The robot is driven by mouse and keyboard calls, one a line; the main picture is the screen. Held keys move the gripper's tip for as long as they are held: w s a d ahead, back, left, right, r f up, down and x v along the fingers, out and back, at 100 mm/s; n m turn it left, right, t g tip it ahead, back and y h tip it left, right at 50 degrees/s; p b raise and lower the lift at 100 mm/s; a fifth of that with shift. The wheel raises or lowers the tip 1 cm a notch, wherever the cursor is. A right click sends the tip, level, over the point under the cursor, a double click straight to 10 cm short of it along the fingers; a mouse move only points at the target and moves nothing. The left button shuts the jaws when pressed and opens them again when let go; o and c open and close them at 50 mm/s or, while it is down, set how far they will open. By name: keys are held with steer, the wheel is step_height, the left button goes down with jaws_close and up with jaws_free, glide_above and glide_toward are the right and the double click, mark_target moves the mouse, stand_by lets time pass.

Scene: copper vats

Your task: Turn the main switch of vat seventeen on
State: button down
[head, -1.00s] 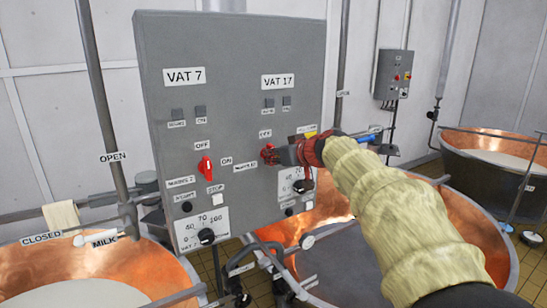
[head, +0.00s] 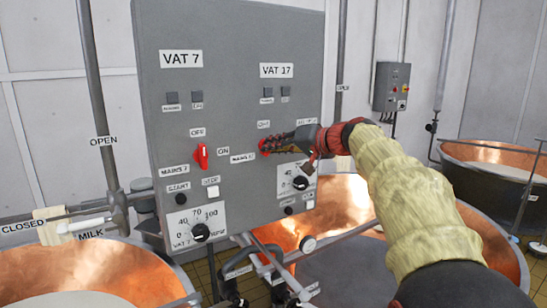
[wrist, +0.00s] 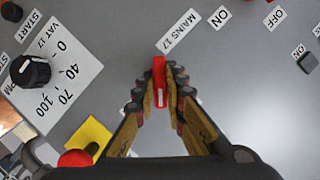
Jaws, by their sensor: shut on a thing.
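The grey control panel (head: 235,60) carries a VAT 7 half and a VAT 17 half. The red main switch of vat seventeen (head: 264,146) sits under the VAT 17 label (head: 276,70), beside its mains label. My gripper (head: 272,146) is at this switch, reaching in from the right. In the wrist view, the red handle (wrist: 159,75) stands between my two fingers (wrist: 160,92), which are shut on it. The MAINS 17 label (wrist: 178,31) is just beyond the handle. My fingers hide the markings nearest the handle, so I cannot tell its exact setting.
Vat 7's red switch (head: 202,156) is upright, left of my gripper. A dial (wrist: 30,70) and a red button (wrist: 75,158) on a yellow plate (wrist: 90,136) lie close to my fingers. Copper vats (head: 90,270) stand below; pipes run in front.

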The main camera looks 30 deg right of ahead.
steer(key=shift+d+f+m+t+y+b, duration=0.15)
steer(key=shift+m+t+y+b, duration=0.3)
steer(key=shift+m+b, duration=0.65)
steer(key=shift+a+f+m+t+y+b, duration=0.15)
steer(key=shift+m+t+y+b, duration=0.3)
steer(key=shift+m+b, duration=0.65)
steer(key=shift+d+f+m+t+y+b, duration=0.1)
steer(key=shift+f+m+t+y+b, duration=0.35)
steer(key=shift+m, duration=1.05)
steer(key=shift+r+b, duration=0.3)
steer(key=c, duration=1.9)
jaws_free()
steer(key=shift+o, duration=0.3)
steer(key=shift+w+r, duration=0.1)
steer(key=v, duration=1.2)
